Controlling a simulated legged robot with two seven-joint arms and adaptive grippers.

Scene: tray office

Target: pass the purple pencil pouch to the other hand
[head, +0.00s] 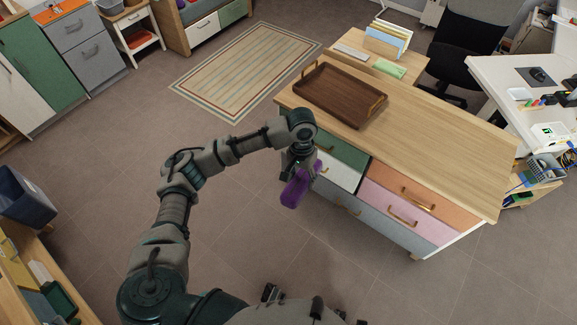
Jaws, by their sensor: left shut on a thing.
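The purple pencil pouch (295,190) hangs in the air in front of the drawer cabinet, near its left end, tilted with its lower end to the left. My left gripper (300,168) is shut on the upper part of the pouch, pointing down. The fingers hide part of the pouch. I cannot make out my right gripper in the head view.
The cabinet's wooden top (440,140) is bare apart from a brown tray (340,92) at its left end. Coloured drawers (395,205) face me close to the pouch. A dark bin (25,195) stands at far left. The floor ahead is clear around a striped rug (245,70).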

